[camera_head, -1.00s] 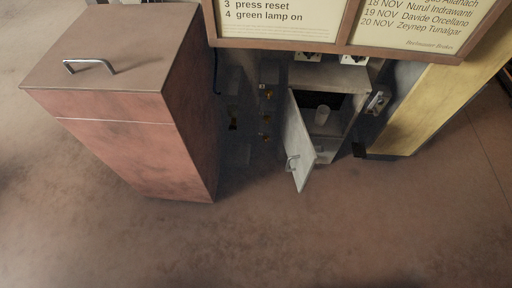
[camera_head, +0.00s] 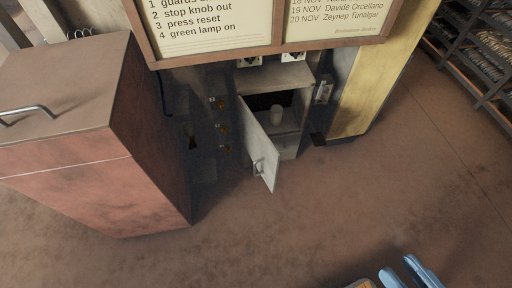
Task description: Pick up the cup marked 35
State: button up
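A big reddish bin (camera_head: 80,185) with a handled lid stands at the left. A framed notice board (camera_head: 215,27) overhangs the cabinet. A yellow panel (camera_head: 375,75) is right of it, and loaded shelves (camera_head: 480,50) stand far right. The floor (camera_head: 270,235) in front is clear.

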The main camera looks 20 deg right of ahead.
aim_at(276, 110)
jog(key=i+z, duration=0.35)
jog(key=i, duration=0.85)
